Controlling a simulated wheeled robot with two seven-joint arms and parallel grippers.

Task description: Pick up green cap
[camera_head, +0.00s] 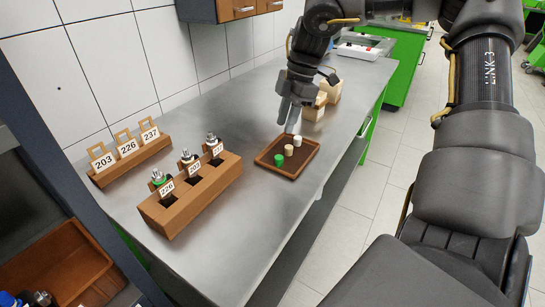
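The green cap (279,160) sits on a small brown tray (300,172) on the grey workbench, near the tray's left corner. A beige cap (289,150) and a white cap (297,140) stand in a row beside it. My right gripper (289,120) points down above the tray's far side, closest in the picture to the white cap and apart from the green cap. Its fingers look close together, and I cannot tell whether there is a gap between them. No cap shows in it. My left gripper is not in view.
A wooden block (193,202) holds several numbered pump parts left of the tray. A wooden rack (130,161) with number tags stands behind it. Light wooden blocks (314,110) stand beyond the tray. Bare bench (248,215) lies in front of the tray.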

